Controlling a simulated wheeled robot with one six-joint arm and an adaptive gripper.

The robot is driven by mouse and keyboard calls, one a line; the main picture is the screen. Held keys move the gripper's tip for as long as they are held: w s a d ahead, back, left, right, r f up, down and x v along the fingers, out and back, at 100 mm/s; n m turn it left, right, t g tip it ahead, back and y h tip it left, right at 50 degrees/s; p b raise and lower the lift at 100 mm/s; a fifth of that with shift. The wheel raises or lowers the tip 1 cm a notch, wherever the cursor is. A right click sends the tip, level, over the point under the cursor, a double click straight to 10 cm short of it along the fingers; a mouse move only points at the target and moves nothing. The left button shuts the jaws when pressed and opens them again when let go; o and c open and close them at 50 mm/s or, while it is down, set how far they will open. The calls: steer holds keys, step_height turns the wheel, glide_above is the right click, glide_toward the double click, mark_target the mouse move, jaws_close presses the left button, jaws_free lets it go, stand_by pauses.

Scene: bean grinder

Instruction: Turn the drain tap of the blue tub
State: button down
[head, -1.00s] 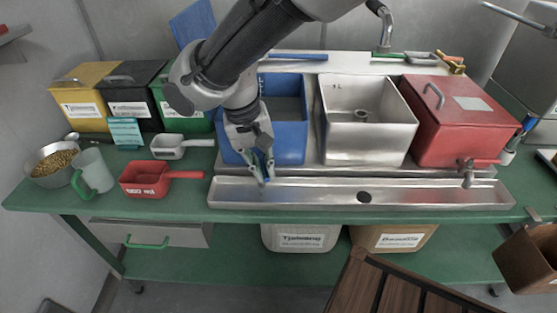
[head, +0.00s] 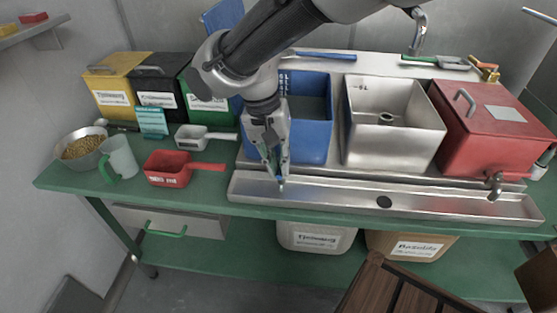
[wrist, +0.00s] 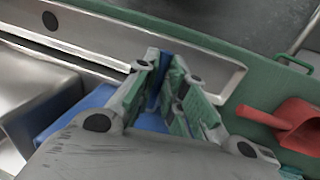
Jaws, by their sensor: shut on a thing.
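The blue tub (head: 317,125) stands at the left end of the sink row, and part of its blue wall (wrist: 92,104) shows in the wrist view. My gripper (head: 277,174) is low at the tub's front left, above the steel trough. Its fingers are shut on a small blue piece, which I take to be the drain tap (wrist: 154,94). Only a little of the tap shows between the green-lined fingers; the fingers and wrist hide the rest, so its turn angle cannot be told.
The steel trough (head: 440,205) runs along the bench front. A steel tub (head: 390,135) and a red tub (head: 490,135) with a tap stand to the right. A red scoop (head: 168,170), a white scoop (head: 200,138) and a jug (head: 119,158) lie to the left.

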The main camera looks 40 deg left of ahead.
steer(key=c, duration=1.5)
jaws_free()
steer(key=r, duration=0.4)
steer(key=a+r, duration=0.1)
steer(key=r, duration=0.3)
steer(key=s+a+r, duration=0.1)
steer(key=r, duration=0.3)
steer(key=shift+f, duration=0.1)
